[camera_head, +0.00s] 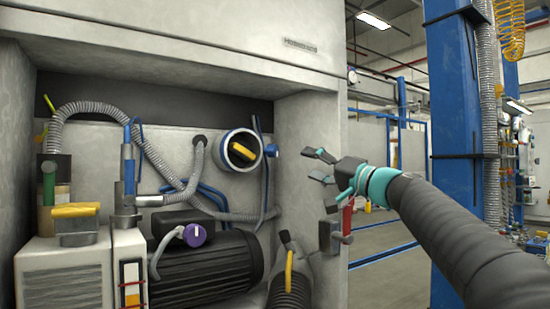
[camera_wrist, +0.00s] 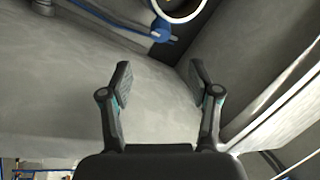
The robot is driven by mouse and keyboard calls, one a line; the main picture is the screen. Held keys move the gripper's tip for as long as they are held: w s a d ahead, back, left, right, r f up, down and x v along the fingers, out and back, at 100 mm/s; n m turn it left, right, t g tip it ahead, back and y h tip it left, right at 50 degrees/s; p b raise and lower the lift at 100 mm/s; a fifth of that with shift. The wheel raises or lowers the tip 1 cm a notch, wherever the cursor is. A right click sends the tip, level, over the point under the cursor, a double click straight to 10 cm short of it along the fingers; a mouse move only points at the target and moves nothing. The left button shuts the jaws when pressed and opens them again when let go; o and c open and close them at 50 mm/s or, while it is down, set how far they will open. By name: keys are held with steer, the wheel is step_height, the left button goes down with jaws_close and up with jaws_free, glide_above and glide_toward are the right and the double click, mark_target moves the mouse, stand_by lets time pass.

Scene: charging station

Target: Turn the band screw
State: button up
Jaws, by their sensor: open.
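A blue band (camera_head: 225,150) circles a round pale port with a yellow handle (camera_head: 243,152) inside it, on the back wall of the recess. A small blue screw-like piece (camera_head: 271,150) sticks out at the band's right side; I take it for the band screw. A blue piece with a pale end (camera_wrist: 160,31) at the top of the wrist view looks like the same screw. My gripper (camera_head: 316,165) is open and empty, to the right of the screw and apart from it. In the wrist view, the open fingers (camera_wrist: 160,66) have bare grey wall beyond them.
The recess's right wall (camera_head: 308,125) stands close behind my gripper. A red-handled part (camera_head: 347,218) is on the wall's edge below it. A black ribbed motor (camera_head: 210,268), a purple knob (camera_head: 195,235) and grey hoses (camera_head: 90,108) fill the lower and left recess.

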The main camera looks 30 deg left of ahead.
mark_target(276, 153)
steer(key=p+x, duration=0.3)
steer(key=x, duration=0.3)
steer(key=p+x, duration=0.4)
steer(key=x, duration=0.2)
steer(key=shift+r, duration=0.25)
steer(key=shift+w+a+p, duration=0.15)
steer(key=shift+a+p, duration=0.25)
steer(key=shift+a, duration=0.3)
